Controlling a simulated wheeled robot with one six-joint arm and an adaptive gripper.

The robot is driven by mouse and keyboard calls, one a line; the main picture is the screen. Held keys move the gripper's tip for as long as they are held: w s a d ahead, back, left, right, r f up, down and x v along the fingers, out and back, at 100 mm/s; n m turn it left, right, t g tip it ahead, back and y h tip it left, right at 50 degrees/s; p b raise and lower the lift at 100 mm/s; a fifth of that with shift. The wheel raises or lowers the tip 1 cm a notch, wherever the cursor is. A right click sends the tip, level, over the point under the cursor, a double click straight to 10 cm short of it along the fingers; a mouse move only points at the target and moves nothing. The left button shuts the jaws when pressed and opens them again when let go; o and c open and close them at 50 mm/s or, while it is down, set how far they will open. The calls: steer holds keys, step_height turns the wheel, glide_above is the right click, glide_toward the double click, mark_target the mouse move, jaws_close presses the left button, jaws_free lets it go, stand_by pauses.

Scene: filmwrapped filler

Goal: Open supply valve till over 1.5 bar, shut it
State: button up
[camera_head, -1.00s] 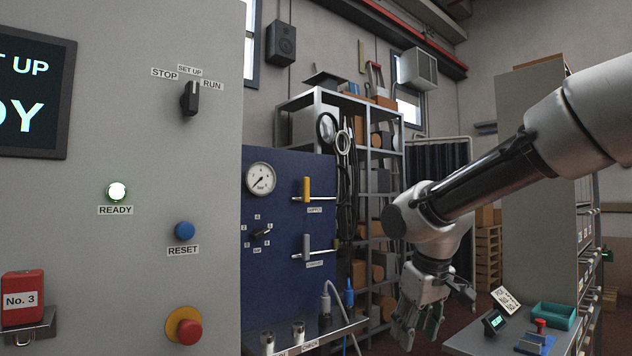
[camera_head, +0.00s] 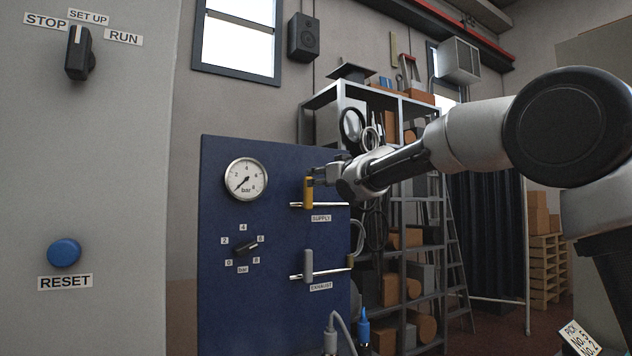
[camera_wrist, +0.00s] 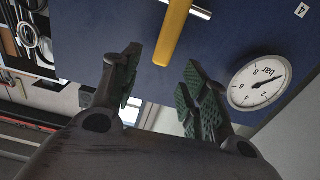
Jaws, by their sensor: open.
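The supply valve's yellow handle (camera_head: 308,192) stands upright across its horizontal pipe on the blue panel, above the SUPPLY label. The round bar gauge (camera_head: 246,179) is left of it, its needle pointing lower left at the low end of the scale. My gripper (camera_head: 318,175) is at the handle's upper end in the head view. In the wrist view my gripper (camera_wrist: 160,82) is open and empty. The yellow handle (camera_wrist: 174,30) lies just beyond the gap between the fingertips, without visible contact. The gauge also shows in the wrist view (camera_wrist: 258,84).
The grey exhaust valve handle (camera_head: 308,264) stands upright below the supply valve. A selector knob (camera_head: 246,247) is left of it on the panel (camera_head: 215,310). A grey cabinet with a blue RESET button (camera_head: 64,252) fills the left. Shelving (camera_head: 402,280) stands behind my arm.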

mark_target(310, 178)
steer(key=x, duration=0.7)
steer(key=shift+w+a+r, duration=0.2)
steer(key=shift+a, duration=0.05)
steer(key=shift+c, duration=0.4)
jaws_close()
